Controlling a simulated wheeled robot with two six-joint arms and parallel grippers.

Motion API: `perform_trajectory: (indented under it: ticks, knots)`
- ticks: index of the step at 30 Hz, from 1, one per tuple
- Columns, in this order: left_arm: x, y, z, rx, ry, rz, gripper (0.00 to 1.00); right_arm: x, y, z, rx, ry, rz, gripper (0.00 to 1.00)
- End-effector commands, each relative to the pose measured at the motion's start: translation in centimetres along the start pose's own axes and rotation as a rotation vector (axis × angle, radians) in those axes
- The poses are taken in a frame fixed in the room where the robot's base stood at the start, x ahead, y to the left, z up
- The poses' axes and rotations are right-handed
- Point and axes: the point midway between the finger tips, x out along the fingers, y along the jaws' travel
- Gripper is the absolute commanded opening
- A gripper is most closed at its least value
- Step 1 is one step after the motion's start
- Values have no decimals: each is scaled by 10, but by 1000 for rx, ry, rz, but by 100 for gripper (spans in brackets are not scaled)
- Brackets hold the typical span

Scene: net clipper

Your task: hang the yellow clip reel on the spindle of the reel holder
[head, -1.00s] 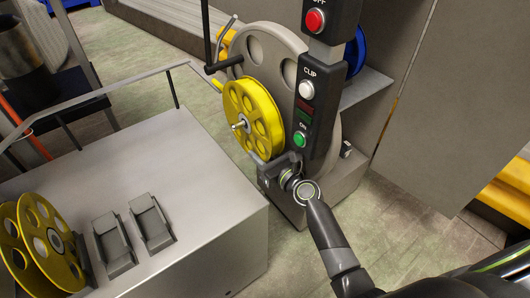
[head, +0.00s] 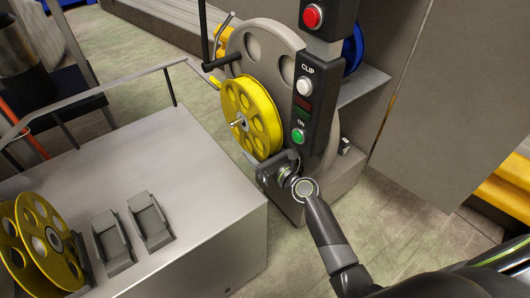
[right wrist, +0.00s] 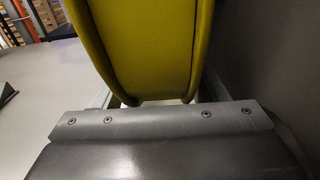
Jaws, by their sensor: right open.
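The yellow clip reel (head: 250,115) hangs upright on the front of the grey reel holder (head: 262,48), and the spindle (head: 238,122) sticks out through its hub. My right gripper (head: 268,163) is at the reel's lower right edge. In the right wrist view the reel's rim (right wrist: 145,45) stands between the two fingers, which are open. I cannot tell whether a finger touches the rim. My left gripper is not in view.
A control post with buttons (head: 300,137) stands right beside the reel. A blue reel (head: 353,50) is behind the post.

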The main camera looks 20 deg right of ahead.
Motion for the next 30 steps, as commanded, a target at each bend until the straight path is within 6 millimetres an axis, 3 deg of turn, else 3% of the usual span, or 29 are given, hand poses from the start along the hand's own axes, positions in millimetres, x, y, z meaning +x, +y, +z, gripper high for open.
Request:
perform_trajectory:
  ticks: [5,21,30]
  knots:
    - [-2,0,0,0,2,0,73,-14,0,0,0,0,-1,66]
    - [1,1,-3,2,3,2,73,-129,0,-1,-1,0,-1,66]
    - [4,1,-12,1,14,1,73,-168,0,0,-1,-4,0,66]
